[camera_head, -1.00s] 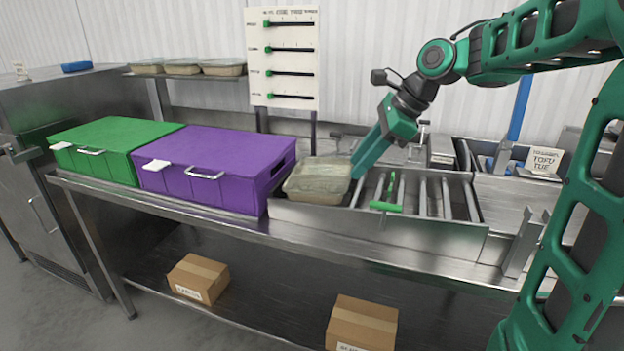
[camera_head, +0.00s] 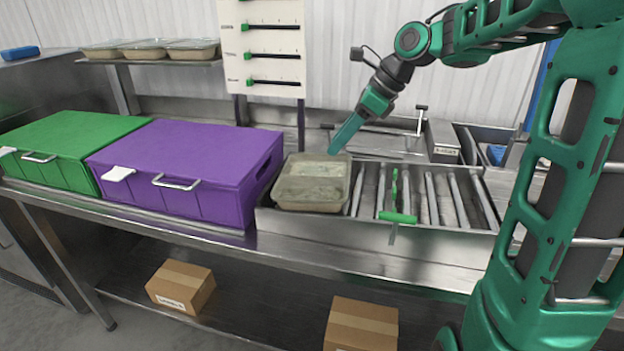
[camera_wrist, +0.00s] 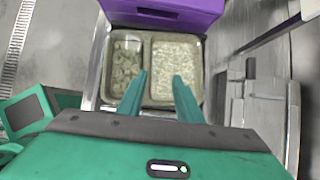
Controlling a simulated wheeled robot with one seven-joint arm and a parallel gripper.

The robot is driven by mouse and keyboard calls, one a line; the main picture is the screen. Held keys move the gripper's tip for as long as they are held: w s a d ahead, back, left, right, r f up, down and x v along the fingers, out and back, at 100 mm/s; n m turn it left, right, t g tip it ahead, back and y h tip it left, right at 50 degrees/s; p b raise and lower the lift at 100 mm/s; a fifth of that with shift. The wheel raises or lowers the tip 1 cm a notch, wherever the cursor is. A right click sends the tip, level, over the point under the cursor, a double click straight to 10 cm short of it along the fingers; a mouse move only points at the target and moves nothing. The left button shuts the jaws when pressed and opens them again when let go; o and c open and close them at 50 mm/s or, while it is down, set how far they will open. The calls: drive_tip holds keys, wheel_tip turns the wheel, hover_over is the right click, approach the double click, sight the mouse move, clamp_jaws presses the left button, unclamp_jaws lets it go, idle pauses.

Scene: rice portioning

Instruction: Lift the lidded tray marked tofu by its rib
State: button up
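A shallow, pale tray with a clear lid (camera_head: 312,184) sits at the left end of the metal roller bed, right of the purple box. In the wrist view the tray (camera_wrist: 172,98) shows two compartments with pale pieces under the lid, split by a divider (camera_wrist: 147,62). I cannot read any tofu mark on it. My gripper (camera_head: 332,152) points down at the tray's far right part. In the wrist view my gripper (camera_wrist: 160,76) has its two fingers apart over the tray, with nothing visibly held. I cannot tell whether the fingertips touch the lid.
The purple box (camera_head: 185,172) stands close left of the tray, with a green box (camera_head: 70,148) beyond it. A green handle (camera_head: 397,217) lies over the rollers. Similar trays (camera_head: 192,50) rest on the back shelf. A slider board (camera_head: 263,50) stands behind.

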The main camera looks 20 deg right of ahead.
sight(315, 167)
drive_tip(key=shift+s+a+x, duration=0.1)
drive_tip(key=shift+a+x, duration=0.05)
drive_tip(key=shift+x, duration=1)
drive_tip(key=shift+s+a+x, duration=0.1)
drive_tip(key=shift+a+x, duration=0.05)
drive_tip(key=shift+x, duration=1.05)
drive_tip(key=shift+s+a+x, duration=0.1)
drive_tip(key=shift+a+x, duration=0.1)
drive_tip(key=shift+x, duration=0.95)
drive_tip(key=shift+r, duration=0.15)
